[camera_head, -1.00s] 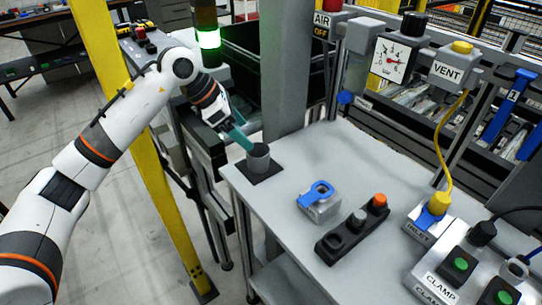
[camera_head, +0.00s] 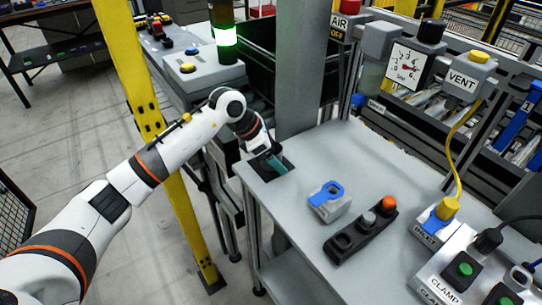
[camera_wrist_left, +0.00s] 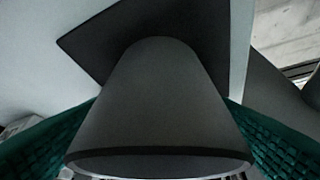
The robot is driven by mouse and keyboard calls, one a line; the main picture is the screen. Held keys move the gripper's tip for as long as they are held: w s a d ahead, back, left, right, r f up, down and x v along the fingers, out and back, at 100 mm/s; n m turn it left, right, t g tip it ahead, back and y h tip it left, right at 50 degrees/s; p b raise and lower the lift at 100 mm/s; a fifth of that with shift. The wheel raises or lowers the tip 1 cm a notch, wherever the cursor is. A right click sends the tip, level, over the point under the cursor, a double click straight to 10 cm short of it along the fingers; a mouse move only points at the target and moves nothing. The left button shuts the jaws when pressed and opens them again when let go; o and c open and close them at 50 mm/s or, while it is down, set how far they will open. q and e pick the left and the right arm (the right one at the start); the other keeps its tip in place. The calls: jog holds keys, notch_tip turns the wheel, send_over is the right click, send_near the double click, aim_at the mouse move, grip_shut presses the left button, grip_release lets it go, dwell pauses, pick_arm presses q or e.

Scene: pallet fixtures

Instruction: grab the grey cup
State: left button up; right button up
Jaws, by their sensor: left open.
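The grey cup (camera_wrist_left: 152,105) fills the middle of the left wrist view, its dark rim toward the bottom of the picture. It stands on a dark square pad (camera_wrist_left: 105,38) on the table corner. My left gripper (camera_head: 277,164) is at this corner in the head view and hides most or all of the cup there. In the wrist view its two teal ribbed fingers lie on the left and right of the cup. The gripper is open; whether a finger touches the cup I cannot tell. My right gripper is not in view.
On the grey table (camera_head: 375,165), a block with a blue top (camera_head: 329,201) and a dark button box (camera_head: 360,231) stand to the right of the pad. A grey post (camera_head: 297,70) rises behind the cup's corner. A yellow post (camera_head: 150,110) stands left, near my arm.

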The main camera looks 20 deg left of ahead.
pick_arm(q)
jog(key=c, duration=1)
jog(key=shift+c, duration=0.2)
jog(key=shift+r, duration=0.1)
